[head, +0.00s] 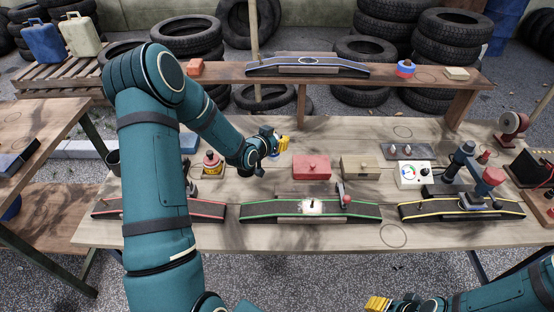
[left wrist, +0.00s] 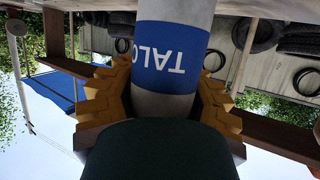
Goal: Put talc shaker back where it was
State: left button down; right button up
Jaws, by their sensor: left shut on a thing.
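My left gripper (head: 279,145) is shut on the talc shaker (left wrist: 172,55) and holds it above the back part of the workbench (head: 345,140). In the left wrist view the shaker is a pale grey cylinder with a blue band reading "TALC", upside down in the picture. The yellow fingers of the left gripper (left wrist: 158,95) press on both its sides. In the head view the shaker is mostly hidden by the gripper. My right gripper (head: 378,303) shows its yellow fingers at the bottom edge; their opening cannot be made out.
Empty drawn circles mark the bench at the back (head: 402,132) and front (head: 393,235), and the raised shelf (head: 424,78).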

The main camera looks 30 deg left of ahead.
pick_arm(q)
notch_tip(320, 180, down, 7)
jog(key=shift+r+b, duration=0.2)
jog(key=shift+b, duration=0.2)
jog(key=c, duration=1.2)
grip_release()
jog(key=shift+f, duration=0.2)
jog(key=o, duration=0.6)
jog(key=shift+r, duration=0.1)
jog(key=shift+o, duration=0.2)
